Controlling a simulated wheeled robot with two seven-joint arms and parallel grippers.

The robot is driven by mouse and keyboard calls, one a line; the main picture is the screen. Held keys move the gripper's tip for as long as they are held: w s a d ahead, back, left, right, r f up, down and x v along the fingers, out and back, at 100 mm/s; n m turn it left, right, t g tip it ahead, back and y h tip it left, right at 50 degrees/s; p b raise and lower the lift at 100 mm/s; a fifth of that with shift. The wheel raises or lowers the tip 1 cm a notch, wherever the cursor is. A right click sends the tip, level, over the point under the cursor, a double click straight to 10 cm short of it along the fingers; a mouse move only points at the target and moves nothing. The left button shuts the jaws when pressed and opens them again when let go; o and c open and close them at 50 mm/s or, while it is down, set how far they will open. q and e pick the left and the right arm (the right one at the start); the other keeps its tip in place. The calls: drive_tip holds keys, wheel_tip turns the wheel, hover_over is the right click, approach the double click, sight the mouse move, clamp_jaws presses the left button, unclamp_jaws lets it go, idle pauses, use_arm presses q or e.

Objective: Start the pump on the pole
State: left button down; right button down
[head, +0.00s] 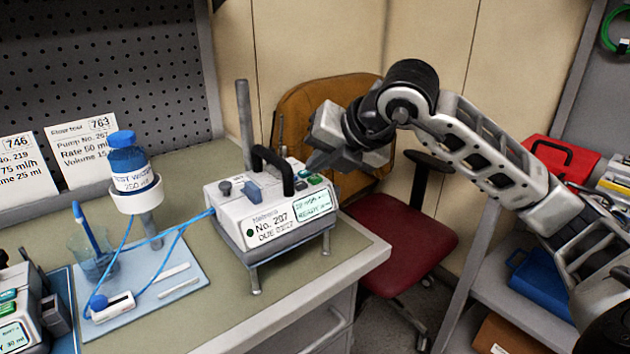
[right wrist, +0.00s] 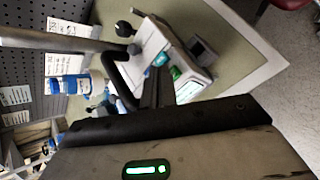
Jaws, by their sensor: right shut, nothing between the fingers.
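The white pump (head: 270,215) stands on a legged frame on the bench, in front of an upright metal pole (head: 244,120). Its label seems to read No. 207. A lit green screen (head: 313,204) is on its front right; its small text is hard to read. Green and teal buttons (head: 315,180) sit on its top right, beside a black handle (head: 275,165). My right gripper (head: 314,165) is shut and empty, just above and behind these buttons, apparently apart from them. The pump (right wrist: 155,45) and the shut fingers (right wrist: 157,88) also show in the right wrist view. My left gripper is out of view.
A blue-capped bottle (head: 128,165) stands in a holder left of the pump, with blue tubing running to the pump. Another pump (head: 18,310) is at the far left. Cards (head: 85,150) lean at the back. A red-seated chair (head: 400,235) stands beyond the bench's right edge.

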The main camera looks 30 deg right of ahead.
sight(320, 185)
drive_tip(key=shift+f, duration=0.1)
drive_tip(key=shift+f+b, duration=0.55)
idle(0.8)
drive_tip(key=shift+r, duration=0.15)
drive_tip(key=shift+r+p, duration=0.65)
drive_tip(key=shift+r, duration=0.15)
drive_tip(key=shift+r+p, duration=0.45)
drive_tip(key=shift+r, duration=0.1)
wheel_tip(320, 185, up, 4)
drive_tip(key=p, duration=0.3)
